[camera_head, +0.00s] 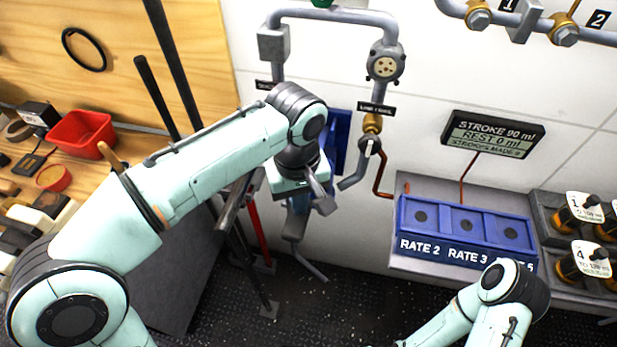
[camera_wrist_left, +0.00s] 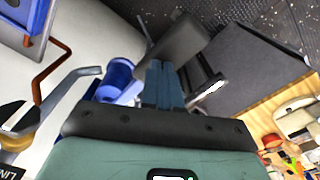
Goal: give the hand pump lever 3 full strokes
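My left gripper (camera_head: 318,196) is in front of the white wall, below the pipework, pointing down and away from the head camera. In the left wrist view its two fingers (camera_wrist_left: 166,84) lie close together, with nothing clearly visible between them. A dark grey block-like part (camera_wrist_left: 178,42) lies just past the fingertips; I cannot tell whether they touch it. A grey bar (camera_head: 236,202), possibly the pump lever, slants left of the gripper, and the arm hides much of the pump. The display (camera_head: 492,135) shows STROKE 90 ml and REST 0 ml; its strokes-made digit is too small to read surely.
A blue rack (camera_head: 466,226) labelled with rates stands on a grey ledge at right, beside several labelled canisters (camera_head: 585,212). A bent grey spout (camera_head: 356,172) hangs right of my gripper. A blue cup-like container (camera_wrist_left: 118,76) shows in the wrist view. A red bin (camera_head: 80,133) is at left.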

